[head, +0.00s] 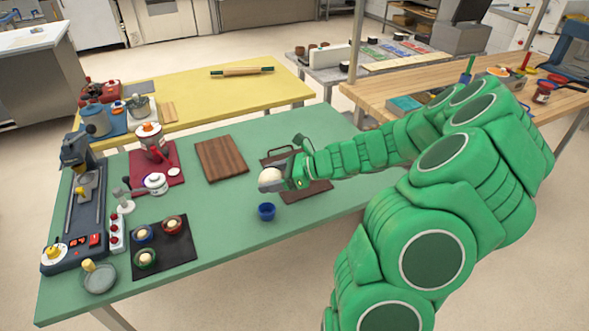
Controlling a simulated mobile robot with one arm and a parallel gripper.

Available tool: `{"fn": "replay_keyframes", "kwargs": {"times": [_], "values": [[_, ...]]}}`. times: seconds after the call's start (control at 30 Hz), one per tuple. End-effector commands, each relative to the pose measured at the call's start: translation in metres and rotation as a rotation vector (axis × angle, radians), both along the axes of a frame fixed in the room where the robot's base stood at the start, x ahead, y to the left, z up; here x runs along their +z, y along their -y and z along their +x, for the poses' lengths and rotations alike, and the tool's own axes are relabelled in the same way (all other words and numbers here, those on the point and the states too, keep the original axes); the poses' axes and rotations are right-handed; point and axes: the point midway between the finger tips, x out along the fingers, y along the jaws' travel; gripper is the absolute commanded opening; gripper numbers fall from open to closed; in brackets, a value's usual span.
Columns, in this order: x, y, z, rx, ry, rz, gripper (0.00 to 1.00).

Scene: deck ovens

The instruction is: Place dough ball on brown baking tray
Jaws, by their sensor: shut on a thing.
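My gripper (272,182), seen in the head view, is shut on a pale dough ball (270,175) and holds it out past the left side of the brown baking tray. The brown baking tray (318,190) lies on the green table, partly hidden beneath my gripper and wrist. Its far handle shows behind the wrist. The ball appears raised above the table; its exact height is hard to tell.
A small blue cup (266,211) stands in front of my gripper. A wooden board (221,158) lies behind and left. A red mat (160,178) with a small machine and a white pot is farther left. The green table's front middle is clear.

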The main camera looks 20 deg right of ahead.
Motion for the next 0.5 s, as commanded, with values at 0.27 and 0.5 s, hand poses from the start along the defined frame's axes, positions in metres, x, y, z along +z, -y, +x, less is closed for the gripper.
{"fn": "replay_keyframes", "kwargs": {"times": [0.27,0.5], "values": [[0.003,0.071,-0.01,-0.159,0.001,0.006,0.42],[0.002,0.097,-0.016,-0.218,0.0,0.004,0.42]]}}
